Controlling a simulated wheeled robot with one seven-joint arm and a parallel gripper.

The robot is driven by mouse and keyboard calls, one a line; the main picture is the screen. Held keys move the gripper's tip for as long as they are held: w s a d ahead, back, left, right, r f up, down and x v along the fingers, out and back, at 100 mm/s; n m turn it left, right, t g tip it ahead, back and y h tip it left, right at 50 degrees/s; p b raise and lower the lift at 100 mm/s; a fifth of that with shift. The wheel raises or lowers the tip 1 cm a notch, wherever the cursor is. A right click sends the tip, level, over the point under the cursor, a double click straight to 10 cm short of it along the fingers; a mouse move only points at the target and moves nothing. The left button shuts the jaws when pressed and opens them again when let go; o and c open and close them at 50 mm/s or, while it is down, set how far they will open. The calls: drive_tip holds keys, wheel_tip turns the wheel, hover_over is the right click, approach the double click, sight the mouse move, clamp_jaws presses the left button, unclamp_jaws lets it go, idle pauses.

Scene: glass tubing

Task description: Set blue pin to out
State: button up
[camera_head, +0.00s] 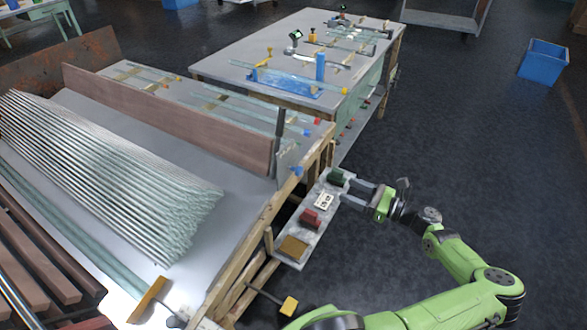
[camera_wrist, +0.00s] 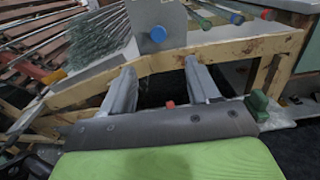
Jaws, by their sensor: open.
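The blue pin (camera_head: 296,170) shows as a small blue knob at the lower edge of a grey upright plate (camera_head: 287,158) at the table corner. In the wrist view the blue pin (camera_wrist: 158,34) is a round blue end against the grey plate (camera_wrist: 155,12), facing me. My gripper (camera_head: 344,192) is open and empty, to the right of and below the pin in the head view. In the wrist view my gripper (camera_wrist: 158,68) has its two fingers spread, with the pin ahead, above the gap between them. The fingers do not touch the pin. How far the pin sticks out is unclear.
A narrow panel (camera_head: 287,252) with a green block (camera_head: 337,174), a red block (camera_head: 310,217) and a white socket plate (camera_head: 324,201) lies below the table edge, close to my fingers. A wooden beam (camera_wrist: 225,52) runs below the pin. Glass tubes (camera_head: 120,170) lie on the table.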

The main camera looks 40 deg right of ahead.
sight(301, 172)
drive_tip(key=b+x, duration=0.1)
drive_tip(key=x, duration=0.6)
drive_tip(key=b+x, duration=0.2)
drive_tip(key=x, duration=0.6)
drive_tip(key=shift+a, duration=0.25)
drive_tip(key=shift+c, duration=0.2)
drive_tip(key=shift+s, duration=0.1)
clamp_jaws()
